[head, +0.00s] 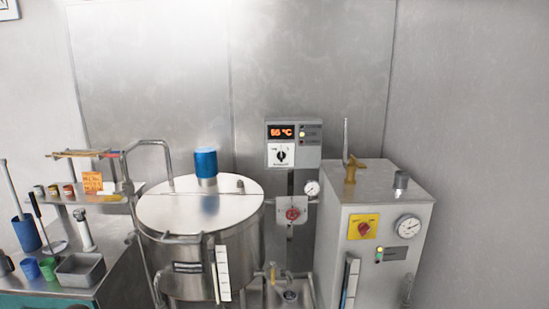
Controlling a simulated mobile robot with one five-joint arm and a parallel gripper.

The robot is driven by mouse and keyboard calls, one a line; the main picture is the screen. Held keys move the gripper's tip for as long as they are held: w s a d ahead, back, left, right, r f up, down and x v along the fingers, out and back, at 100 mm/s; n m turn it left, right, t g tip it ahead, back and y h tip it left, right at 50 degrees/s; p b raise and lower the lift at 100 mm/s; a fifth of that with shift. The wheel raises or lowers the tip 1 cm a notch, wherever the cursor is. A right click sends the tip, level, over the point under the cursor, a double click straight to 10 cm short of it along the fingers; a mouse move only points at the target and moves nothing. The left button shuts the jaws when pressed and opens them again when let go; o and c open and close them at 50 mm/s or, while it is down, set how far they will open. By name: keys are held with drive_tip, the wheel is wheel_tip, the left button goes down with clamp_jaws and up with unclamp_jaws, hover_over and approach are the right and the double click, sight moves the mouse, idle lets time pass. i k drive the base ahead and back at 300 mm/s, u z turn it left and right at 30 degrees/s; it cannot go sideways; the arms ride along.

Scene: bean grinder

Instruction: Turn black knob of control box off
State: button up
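The grey control box (309,145) is on the back wall, right of the middle of the head view. Its display shows orange digits that read about 55 °C. A column of small indicator lights is right of the display, and one of them glows yellow. The black knob (281,155) sits on a white plate in the lower left of the box. Its pointer looks close to upright, but the labels around it are too small to read. My gripper is not in view, and nothing touches the knob.
Below the box are a red valve handle (292,214) and a gauge (312,188). A steel tank (200,212) with a blue cap stands left, a steel cabinet (378,225) with a red knob on yellow right. A cluttered bench (75,290) is at far left.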

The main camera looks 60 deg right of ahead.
sight(280, 156)
drive_tip(key=i, duration=0.9)
